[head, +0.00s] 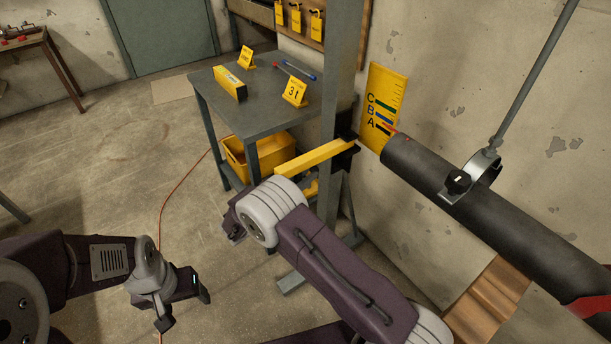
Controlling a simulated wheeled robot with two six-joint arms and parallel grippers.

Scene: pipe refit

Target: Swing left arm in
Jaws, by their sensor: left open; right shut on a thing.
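A yellow swing arm (315,158) sticks out to the left from a black bracket on the grey upright post. Its outer end goes out of sight behind the pale wrist of my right arm. My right gripper (234,229) is mostly hidden by that wrist. It is shut, apparently on the yellow arm's outer end, but the contact does not show. My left gripper (186,308) is open and empty, low at the left over the floor, well apart from the yellow arm. A dark pipe (485,213) runs across the right side, held by a hanging clamp (470,178).
A grey table (258,116) with yellow number signs and a yellow box stands behind my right gripper, a yellow bin (236,160) beneath it. The grey post (345,70) rises beside a yellow lettered wall gauge (383,105). A red cable (175,190) crosses otherwise clear floor.

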